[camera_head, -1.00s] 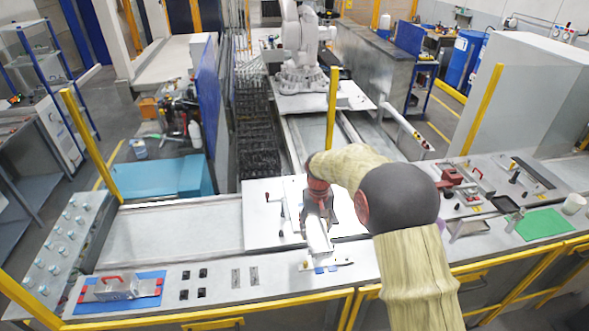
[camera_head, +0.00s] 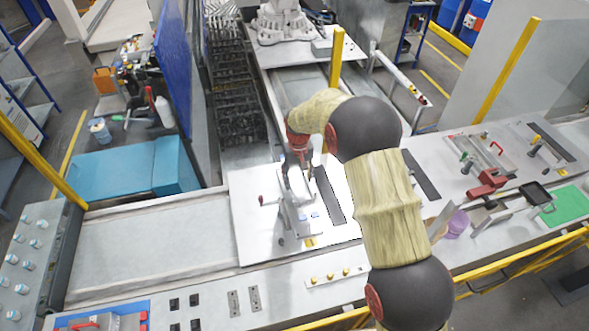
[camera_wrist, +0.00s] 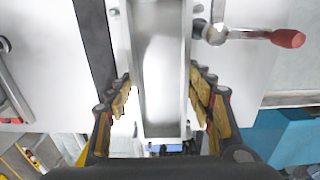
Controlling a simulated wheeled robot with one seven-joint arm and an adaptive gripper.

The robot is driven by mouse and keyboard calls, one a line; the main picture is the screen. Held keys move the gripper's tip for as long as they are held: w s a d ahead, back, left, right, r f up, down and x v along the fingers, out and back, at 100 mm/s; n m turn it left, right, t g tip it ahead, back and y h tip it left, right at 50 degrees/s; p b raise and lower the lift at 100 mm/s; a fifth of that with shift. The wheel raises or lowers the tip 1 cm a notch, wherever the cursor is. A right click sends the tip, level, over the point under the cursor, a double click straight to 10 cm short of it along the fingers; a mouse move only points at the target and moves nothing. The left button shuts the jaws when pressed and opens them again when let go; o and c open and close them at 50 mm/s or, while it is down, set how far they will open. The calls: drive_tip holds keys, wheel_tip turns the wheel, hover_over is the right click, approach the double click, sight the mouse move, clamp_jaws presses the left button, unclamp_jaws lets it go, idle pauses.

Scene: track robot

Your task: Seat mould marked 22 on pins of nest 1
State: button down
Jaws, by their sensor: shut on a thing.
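My gripper (camera_head: 297,186) is shut on a pale grey metal mould (camera_head: 297,218), over the white plate (camera_head: 247,228) at the centre of the head view. In the wrist view the mould (camera_wrist: 161,70) is a long smooth bar between the two padded fingers of my gripper (camera_wrist: 160,88). No number is readable on it. The nest's lever with a red handle (camera_wrist: 287,38) is right of the mould in the wrist view; the handle (camera_head: 264,200) is left of it in the head view. The nest pins are hidden, so I cannot tell whether the mould touches them.
A pale strip with several yellow dots (camera_head: 338,276) lies on the front bench. A dark slot strip (camera_head: 330,195) is right of the mould. Red clamp fixtures (camera_head: 487,184) and a green mat (camera_head: 565,208) are further right. A yellow post (camera_head: 336,58) stands behind.

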sight(298, 183)
drive_tip(key=shift+w+f+b, duration=0.1)
drive_tip(key=shift+f+b, duration=0.7)
drive_tip(key=shift+f, duration=1.55)
drive_tip(key=shift+f, duration=0.1)
drive_tip(key=shift+f+b, duration=1.45)
drive_tip(key=shift+f, duration=0.05)
idle(1.0)
drive_tip(key=c, duration=1.2)
unclamp_jaws()
drive_tip(key=o, duration=0.4)
drive_tip(key=shift+o, duration=0.6)
drive_tip(key=shift+s+f, duration=0.1)
drive_tip(key=shift+s, duration=0.1)
wheel_tip(298, 183, up, 12)
drive_tip(key=shift+w+r, duration=0.1)
